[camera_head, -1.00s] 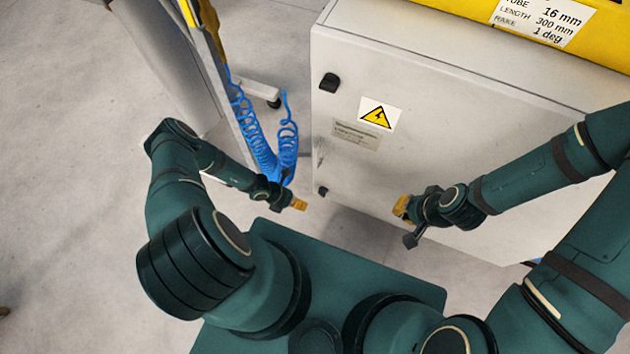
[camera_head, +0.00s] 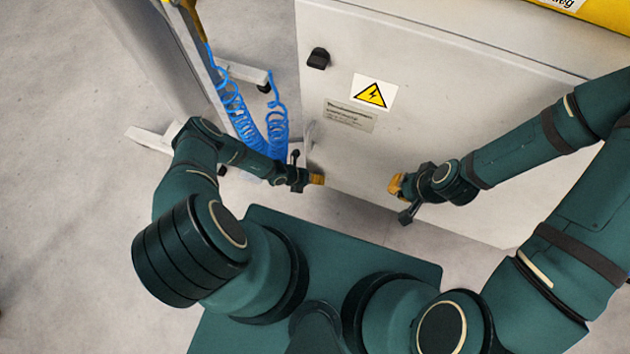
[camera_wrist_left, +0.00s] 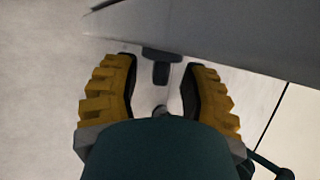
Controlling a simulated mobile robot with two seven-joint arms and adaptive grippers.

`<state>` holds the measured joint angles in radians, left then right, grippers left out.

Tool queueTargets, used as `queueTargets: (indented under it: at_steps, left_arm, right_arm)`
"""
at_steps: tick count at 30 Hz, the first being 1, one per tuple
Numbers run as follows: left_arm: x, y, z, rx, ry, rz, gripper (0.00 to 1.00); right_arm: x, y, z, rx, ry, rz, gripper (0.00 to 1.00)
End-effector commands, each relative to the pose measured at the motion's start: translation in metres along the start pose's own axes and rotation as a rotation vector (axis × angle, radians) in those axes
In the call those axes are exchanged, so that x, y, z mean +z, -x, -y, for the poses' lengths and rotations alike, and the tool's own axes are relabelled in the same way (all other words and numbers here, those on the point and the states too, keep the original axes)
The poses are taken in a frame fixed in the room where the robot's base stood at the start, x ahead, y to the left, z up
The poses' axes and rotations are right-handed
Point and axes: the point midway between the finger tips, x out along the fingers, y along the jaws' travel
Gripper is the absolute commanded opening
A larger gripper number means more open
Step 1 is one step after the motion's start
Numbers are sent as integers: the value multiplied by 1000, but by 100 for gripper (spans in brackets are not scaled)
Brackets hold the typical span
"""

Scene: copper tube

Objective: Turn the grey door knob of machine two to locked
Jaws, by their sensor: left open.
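The light grey cabinet door (camera_head: 440,110) fills the right of the head view, with a dark knob (camera_head: 319,58) at its upper left. My left gripper (camera_head: 318,179) is at the door's lower left corner, covering what lies behind it there. In the left wrist view its yellow-padded fingers (camera_wrist_left: 158,75) are open, and a dark grey knob-like part (camera_wrist_left: 161,72) shows in the gap between them, apart from both fingers. Its turn position is hard to read. My right gripper (camera_head: 396,186) is in front of the door's lower part; its jaw opening is unclear.
A yellow warning sign (camera_head: 373,92) and a label plate (camera_head: 349,115) are on the door. A small grey latch (camera_head: 309,134) sits at its left edge. Coiled blue hoses (camera_head: 245,110) hang by a post left of the cabinet, near my left arm.

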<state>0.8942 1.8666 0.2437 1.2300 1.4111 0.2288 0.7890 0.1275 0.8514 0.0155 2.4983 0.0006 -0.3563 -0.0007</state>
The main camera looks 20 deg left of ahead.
Motion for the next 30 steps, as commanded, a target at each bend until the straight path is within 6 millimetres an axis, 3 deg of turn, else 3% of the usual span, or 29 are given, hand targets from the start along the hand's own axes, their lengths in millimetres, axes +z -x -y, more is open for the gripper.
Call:
queueTargets:
  at_steps: [13,15,17,30]
  left_arm:
    - [0,-8,0,0,0,0,43]
    - [0,-8,0,0,0,0,18]
    - [0,-8,0,0,0,0,0]
    - [5,-9,-1,-26,6,14,0]
  right_arm:
    - [-1,-4,-1,0,0,-3,0]
    - [-1,-4,-1,0,0,-3,0]
    - [-1,-4,-1,0,0,-3,0]
    - [-1,-7,-3,0,1,-4,0]
